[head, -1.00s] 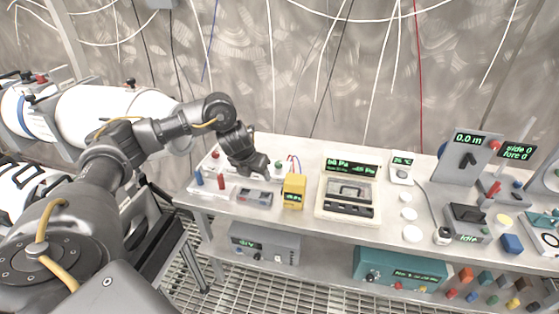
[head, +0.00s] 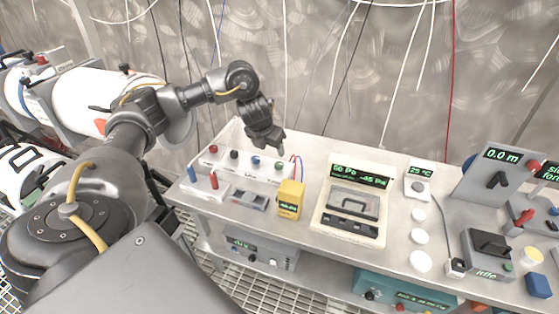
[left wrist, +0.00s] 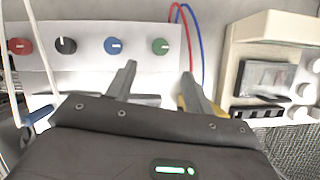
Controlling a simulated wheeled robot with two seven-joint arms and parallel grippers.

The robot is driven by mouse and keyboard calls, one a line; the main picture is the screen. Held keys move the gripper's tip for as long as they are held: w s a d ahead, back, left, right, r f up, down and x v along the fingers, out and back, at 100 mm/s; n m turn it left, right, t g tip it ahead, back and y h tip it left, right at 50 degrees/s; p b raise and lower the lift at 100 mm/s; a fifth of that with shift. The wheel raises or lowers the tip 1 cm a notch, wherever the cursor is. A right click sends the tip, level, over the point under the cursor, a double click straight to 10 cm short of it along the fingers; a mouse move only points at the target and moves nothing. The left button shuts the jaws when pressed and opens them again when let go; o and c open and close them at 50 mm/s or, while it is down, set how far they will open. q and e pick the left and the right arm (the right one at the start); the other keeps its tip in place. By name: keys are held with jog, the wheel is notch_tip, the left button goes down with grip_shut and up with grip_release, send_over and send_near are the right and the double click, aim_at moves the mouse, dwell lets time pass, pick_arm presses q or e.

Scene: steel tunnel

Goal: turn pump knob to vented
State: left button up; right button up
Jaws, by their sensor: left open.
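A white box (head: 244,169) with a row of coloured knobs stands at the table's left back. Its red knob (left wrist: 19,46), black knob (left wrist: 66,46), blue knob (left wrist: 114,46) and green knob (left wrist: 160,46) show in the left wrist view. No readable label tells me which is the pump knob. My left gripper (head: 277,145) is open and empty, just above and behind the box's right end in the head view. In the left wrist view its fingertips (left wrist: 158,72) stand apart below the blue and green knobs. My right gripper is out of view.
A yellow meter (head: 290,200) with red and blue leads stands right of the box. A beige instrument (head: 346,228) with green displays is further right. A grey device (head: 247,199) and small red and blue posts are in front. White discs (head: 420,238) lie right.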

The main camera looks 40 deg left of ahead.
pick_arm(q)
jog(key=b, duration=0.2)
send_over(279, 164)
jog(key=s, duration=0.3)
jog(key=f, duration=0.4)
jog(key=shift+w+d+f, duration=0.15)
jog(key=shift+d+f, duration=0.15)
jog(key=shift+f, duration=0.1)
jog(key=x, duration=0.3)
jog(key=shift+w+a+f+p, duration=0.15)
jog(key=shift+f+p, duration=0.1)
jog(key=shift+p, duration=0.15)
jog(key=shift+x, duration=0.9)
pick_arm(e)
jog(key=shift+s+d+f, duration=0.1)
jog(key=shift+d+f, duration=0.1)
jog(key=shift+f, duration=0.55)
pick_arm(q)
jog(key=shift+r, duration=0.1)
jog(key=c, duration=1)
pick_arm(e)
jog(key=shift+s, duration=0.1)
